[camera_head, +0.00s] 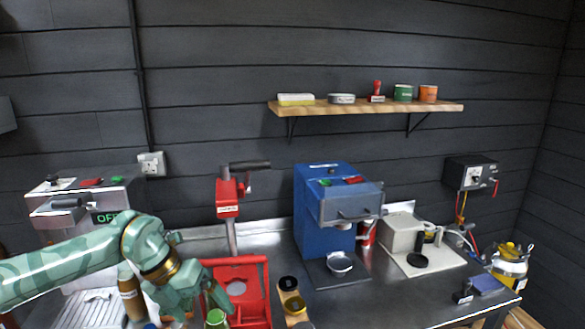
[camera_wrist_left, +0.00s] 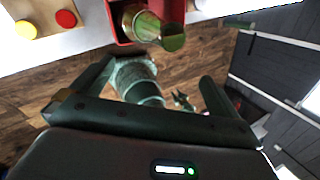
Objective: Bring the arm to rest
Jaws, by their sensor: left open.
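My left arm comes in from the left in the head view, in a green camouflage pattern. Its gripper (camera_head: 203,300) points down at the front edge of the worktop, beside the red crate (camera_head: 262,290). In the left wrist view the two dark fingers (camera_wrist_left: 152,84) stand wide apart with nothing gripped between them. Beyond them show the wooden floor (camera_wrist_left: 50,85) and a pale green cylindrical part that seems to be mine. A green-topped bottle (camera_head: 216,318) is close to the gripper in the head view. My right gripper is in neither view.
A blue machine (camera_head: 312,215) stands mid-worktop and a silver one (camera_head: 110,192) at left. A red lever device (camera_head: 228,192) stands behind the crate. A wooden holder (camera_head: 296,319) with round pieces is right of the crate.

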